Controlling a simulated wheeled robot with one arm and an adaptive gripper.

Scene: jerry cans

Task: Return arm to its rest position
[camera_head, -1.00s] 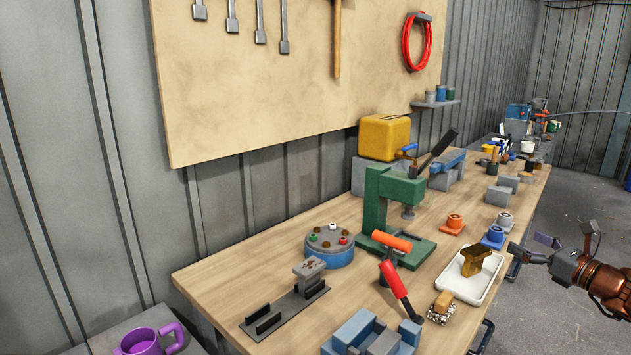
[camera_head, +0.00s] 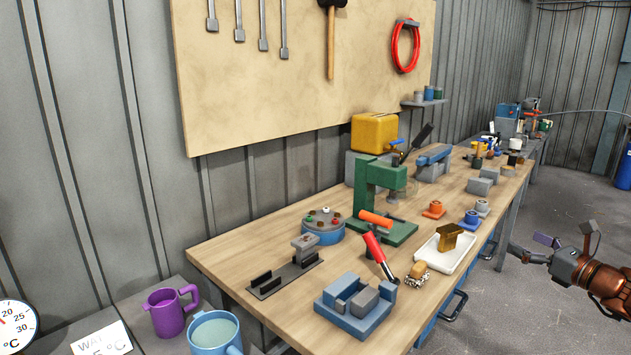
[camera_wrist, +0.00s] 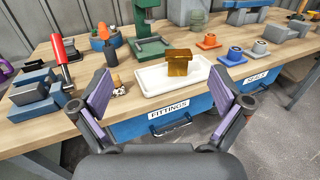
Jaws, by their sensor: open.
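My gripper (camera_head: 536,248) is at the right of the head view, held out past the front edge of the workbench. In the wrist view my gripper (camera_wrist: 163,103) shows two purple-padded fingers spread wide with nothing between them. Beyond them a brass-coloured block (camera_wrist: 178,66) stands in a white tray (camera_wrist: 150,80) on the bench. The block (camera_head: 449,237) and tray (camera_head: 430,259) also show in the head view, left of my gripper and apart from it.
The wooden workbench (camera_head: 240,245) holds a green press (camera_head: 367,200), a blue vise (camera_head: 350,322), a red-handled tool (camera_head: 376,250) and orange and blue fittings. Drawers with handles front it. A purple mug (camera_head: 168,316) and a blue mug (camera_head: 214,335) stand lower left. Floor is clear at right.

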